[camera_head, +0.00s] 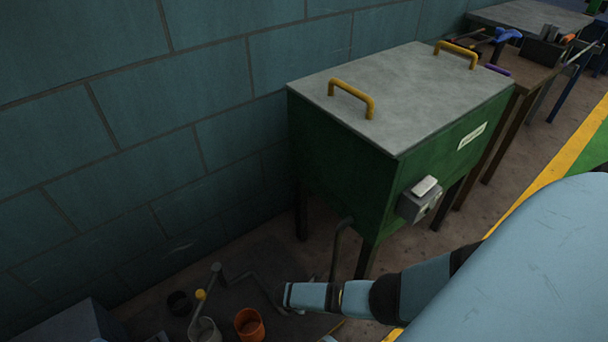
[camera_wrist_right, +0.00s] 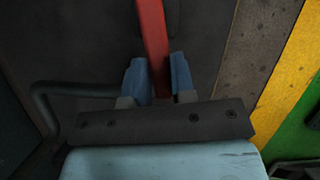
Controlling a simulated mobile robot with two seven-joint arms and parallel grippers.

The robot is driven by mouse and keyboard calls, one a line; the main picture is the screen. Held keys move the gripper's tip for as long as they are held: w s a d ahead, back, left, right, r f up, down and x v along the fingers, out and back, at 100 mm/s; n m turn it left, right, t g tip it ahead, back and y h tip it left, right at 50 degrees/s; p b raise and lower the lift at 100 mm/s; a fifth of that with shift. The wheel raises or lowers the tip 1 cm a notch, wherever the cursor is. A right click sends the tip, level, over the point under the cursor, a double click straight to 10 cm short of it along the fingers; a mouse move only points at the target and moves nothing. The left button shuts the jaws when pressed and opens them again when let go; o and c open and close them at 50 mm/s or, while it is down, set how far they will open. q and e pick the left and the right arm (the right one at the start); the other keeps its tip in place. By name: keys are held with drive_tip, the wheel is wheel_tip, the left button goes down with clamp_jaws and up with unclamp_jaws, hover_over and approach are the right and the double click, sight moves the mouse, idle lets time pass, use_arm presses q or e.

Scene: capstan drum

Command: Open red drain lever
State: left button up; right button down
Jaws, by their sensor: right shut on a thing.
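In the right wrist view, the red drain lever (camera_wrist_right: 153,35) is a straight red bar coming down from the top edge. My right gripper (camera_wrist_right: 158,78) has its two blue fingers on either side of the bar, closed on its near end. The bar's far end lies outside the view. In the head view my right arm reaches in from the right, low in front of the green tank (camera_head: 345,165). I cannot make out the red lever there. My left gripper is not in view.
The tank has a grey lid (camera_head: 395,95) with two yellow handles and a small grey switch box (camera_head: 418,200). A dark bent pipe (camera_head: 338,245) drops from its underside. An orange cup (camera_head: 250,324) and a grey cup (camera_head: 204,331) stand on the floor. A wooden workbench (camera_head: 525,75) stands beyond.

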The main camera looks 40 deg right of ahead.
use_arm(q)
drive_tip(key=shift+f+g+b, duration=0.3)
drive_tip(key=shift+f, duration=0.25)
use_arm(e)
drive_tip(key=shift+w+m+g, duration=0.4)
drive_tip(key=shift+w+m, duration=0.1)
drive_tip(key=shift+m, duration=0.6)
drive_tip(key=c, duration=1)
unclamp_jaws()
drive_tip(key=shift+o, duration=0.2)
use_arm(q)
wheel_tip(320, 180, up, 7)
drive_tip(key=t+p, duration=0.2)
drive_tip(key=p, duration=0.3)
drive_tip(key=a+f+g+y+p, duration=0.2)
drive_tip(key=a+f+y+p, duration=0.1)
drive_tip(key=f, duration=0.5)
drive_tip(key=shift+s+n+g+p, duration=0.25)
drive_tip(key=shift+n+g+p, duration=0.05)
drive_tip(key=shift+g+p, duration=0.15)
use_arm(e)
drive_tip(key=v, duration=1.3)
drive_tip(key=shift+a+r, duration=0.2)
drive_tip(key=shift+r, duration=0.1)
